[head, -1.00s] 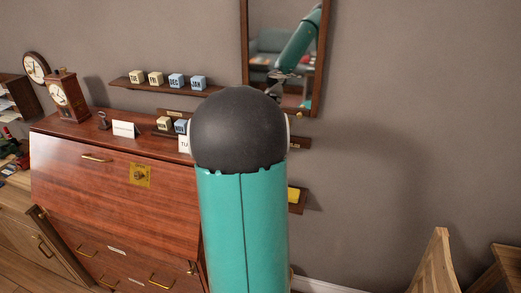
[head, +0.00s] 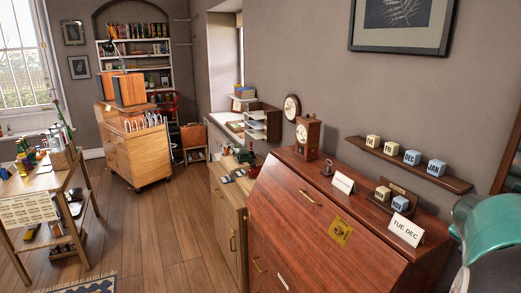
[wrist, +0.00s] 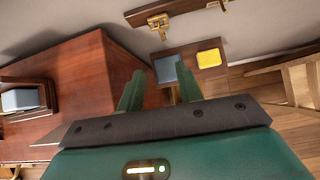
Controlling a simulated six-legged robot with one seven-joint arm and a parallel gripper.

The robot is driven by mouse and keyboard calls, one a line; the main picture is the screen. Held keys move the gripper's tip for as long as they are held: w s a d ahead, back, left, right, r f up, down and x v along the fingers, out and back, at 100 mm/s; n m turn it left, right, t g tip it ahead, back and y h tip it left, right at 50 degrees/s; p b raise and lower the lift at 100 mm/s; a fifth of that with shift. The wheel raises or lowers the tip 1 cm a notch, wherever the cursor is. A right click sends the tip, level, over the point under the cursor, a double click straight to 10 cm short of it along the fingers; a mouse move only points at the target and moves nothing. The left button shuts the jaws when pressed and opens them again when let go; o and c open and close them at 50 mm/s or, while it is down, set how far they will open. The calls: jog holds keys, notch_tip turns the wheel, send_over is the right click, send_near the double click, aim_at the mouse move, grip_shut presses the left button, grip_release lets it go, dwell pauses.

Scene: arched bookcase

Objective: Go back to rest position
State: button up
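My gripper (wrist: 159,70) shows in the wrist view with its two green fingers spread apart. It is open and nothing is held between the fingers. Beyond the fingertips, a blue-grey piece and a yellow piece (wrist: 208,58) lie on a small wooden shelf, apart from the gripper. In the head view only a teal part of my arm shows at the right edge; the gripper is out of that picture.
A reddish wooden bureau (head: 320,235) stands against the wall, with a mantel clock (head: 307,138) and white cards on top. A wall shelf (head: 408,165) holds several lettered cubes. A wooden cart (head: 135,150) and a table stand left. Open floor (head: 150,225) lies between.

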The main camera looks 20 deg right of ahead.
jog(key=w+a+r+m+t+y, duration=0.15)
jog(key=w+a+m, duration=0.25)
jog(key=a, duration=0.8)
jog(key=w+a+r+m+t+y, duration=0.15)
jog(key=w+a+m, duration=0.3)
jog(key=a, duration=0.75)
jog(key=s+a+f+m+y, duration=0.1)
jog(key=s+a+m, duration=0.3)
jog(key=a, duration=0.8)
jog(key=s+a+f+m+t+y, duration=0.1)
jog(key=s+a+m+y, duration=0.2)
jog(key=a+m, duration=0.4)
jog(key=s+a, duration=0.1)
jog(key=a, duration=0.4)
jog(key=shift+s+a+f+y, duration=0.15)
jog(key=shift+s+a+y, duration=0.1)
jog(key=shift+y, duration=0.15)
jog(key=shift+d, duration=0.25)
